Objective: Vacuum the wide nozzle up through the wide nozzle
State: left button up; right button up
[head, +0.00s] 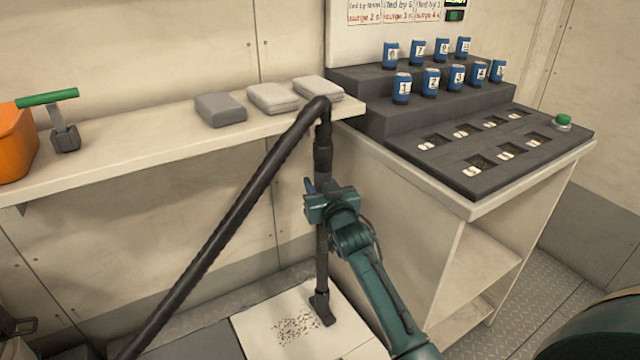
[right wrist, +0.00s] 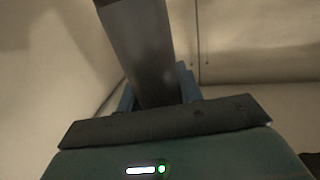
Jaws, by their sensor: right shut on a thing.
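My right gripper (head: 322,192) is shut around the upright black vacuum wand (head: 322,260). In the right wrist view the wand (right wrist: 142,50) rises between the fingers of the gripper (right wrist: 160,95). A black hose (head: 230,225) runs from the wand's top down to the lower left. The wide nozzle (head: 321,308) is at the wand's lower end, at the right edge of a patch of dark debris (head: 292,329) on a pale floor panel (head: 262,309). I cannot tell if the nozzle touches the panel. My left gripper is not in view.
A shelf (head: 150,142) along the wall holds folded grey cloths (head: 272,97), a green-handled tool (head: 62,120) and an orange container (head: 14,145). At right, a bench (head: 475,212) carries several numbered blue cans (head: 431,79), a slotted panel (head: 480,172) and a green button (head: 563,119).

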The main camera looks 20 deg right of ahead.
jog(key=shift+f+b, duration=0.45)
jog(key=shift+f, duration=0.5)
dwell(1.1)
jog(key=shift+f+b, duration=0.65)
jog(key=shift+f, duration=0.4)
dwell(0.4)
jog(key=shift+a, duration=0.1)
dwell(0.3)
jog(key=shift+s+a, duration=0.2)
jog(key=shift+a, duration=0.75)
jog(key=shift+s+a, duration=0.25)
jog(key=shift+a, duration=0.65)
dwell(0.3)
